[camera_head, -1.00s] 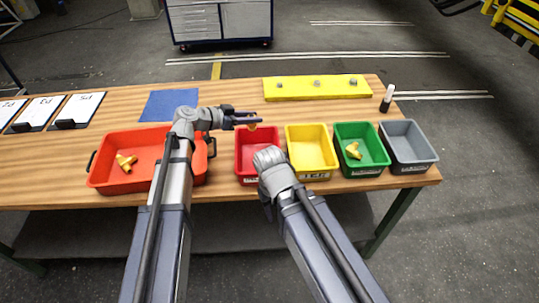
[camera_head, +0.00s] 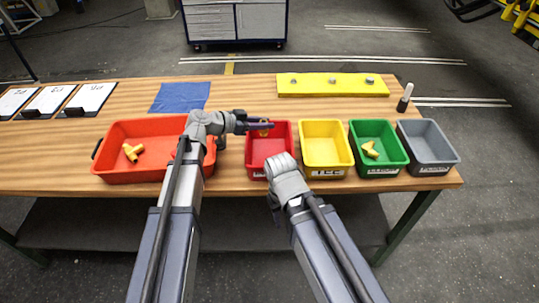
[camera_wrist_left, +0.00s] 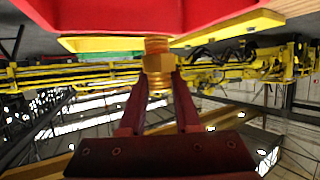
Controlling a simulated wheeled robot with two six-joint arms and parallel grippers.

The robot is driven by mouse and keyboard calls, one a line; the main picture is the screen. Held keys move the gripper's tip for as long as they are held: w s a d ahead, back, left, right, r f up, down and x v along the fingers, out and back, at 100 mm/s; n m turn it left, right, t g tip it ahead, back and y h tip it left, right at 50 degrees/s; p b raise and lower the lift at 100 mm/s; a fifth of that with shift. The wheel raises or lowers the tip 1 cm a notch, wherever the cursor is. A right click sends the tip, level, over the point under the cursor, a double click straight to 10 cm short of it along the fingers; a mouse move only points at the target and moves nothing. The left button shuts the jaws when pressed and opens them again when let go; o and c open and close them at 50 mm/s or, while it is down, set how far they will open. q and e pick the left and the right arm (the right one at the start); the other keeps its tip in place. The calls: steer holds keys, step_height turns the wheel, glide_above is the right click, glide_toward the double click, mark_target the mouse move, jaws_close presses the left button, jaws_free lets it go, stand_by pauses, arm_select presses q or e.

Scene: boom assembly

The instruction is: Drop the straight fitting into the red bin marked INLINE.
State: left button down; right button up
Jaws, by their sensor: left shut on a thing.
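My left gripper (camera_head: 262,126) is shut on the straight fitting (camera_head: 264,133), a small brass piece, over the back part of the red bin (camera_head: 254,174). In the left wrist view the straight fitting (camera_wrist_left: 158,66) is upright between the two fingertips of the left gripper (camera_wrist_left: 160,88), with a hex middle and threaded ends. The red bin (camera_wrist_left: 125,14) fills the top of that view. The bin's front label is partly hidden and too small to read. My right arm ends in front of the red bin; its jaws do not show.
Yellow (camera_head: 326,172), green (camera_head: 379,171) and grey (camera_head: 428,168) bins stand to the right. A brass fitting (camera_head: 370,149) lies in the green one. An orange-red tray (camera_head: 150,176) on the left holds another brass fitting (camera_head: 132,152). A yellow board (camera_head: 333,87) lies behind.

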arm_select(q)
steer(key=c, duration=0.5)
jaws_free()
steer(key=p+v, duration=0.3)
steer(key=v, duration=0.4)
steer(key=shift+s+a+r, duration=0.15)
steer(key=shift+a, duration=0.2)
